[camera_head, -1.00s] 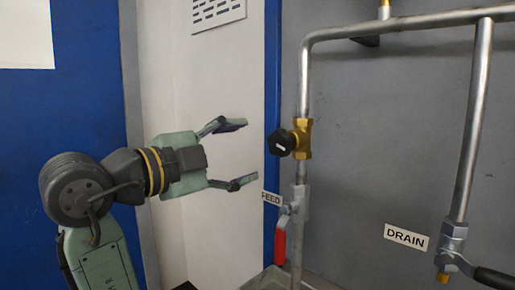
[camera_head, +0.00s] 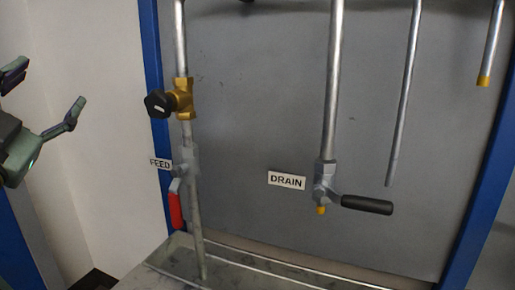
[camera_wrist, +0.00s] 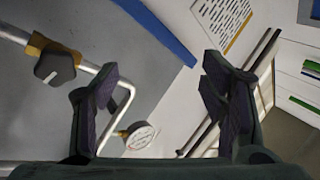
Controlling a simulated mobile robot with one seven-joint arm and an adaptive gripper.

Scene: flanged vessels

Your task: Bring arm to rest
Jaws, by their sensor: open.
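My gripper (camera_head: 45,100) is at the left edge of the head view, with its fingers spread and nothing between them. Most of my arm is out of that view. In the wrist view my gripper (camera_wrist: 165,95) also shows open and empty. It is apart from the feed pipe and the brass valve with a black knob (camera_head: 170,103). That brass valve also shows at the left of the wrist view (camera_wrist: 52,62).
A red-handled valve (camera_head: 175,205) sits by the FEED label (camera_head: 160,163). A black-handled valve (camera_head: 360,203) hangs by the DRAIN label (camera_head: 286,180). Pipes run along the grey panel (camera_head: 260,90). A pressure gauge (camera_wrist: 139,135) shows in the wrist view.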

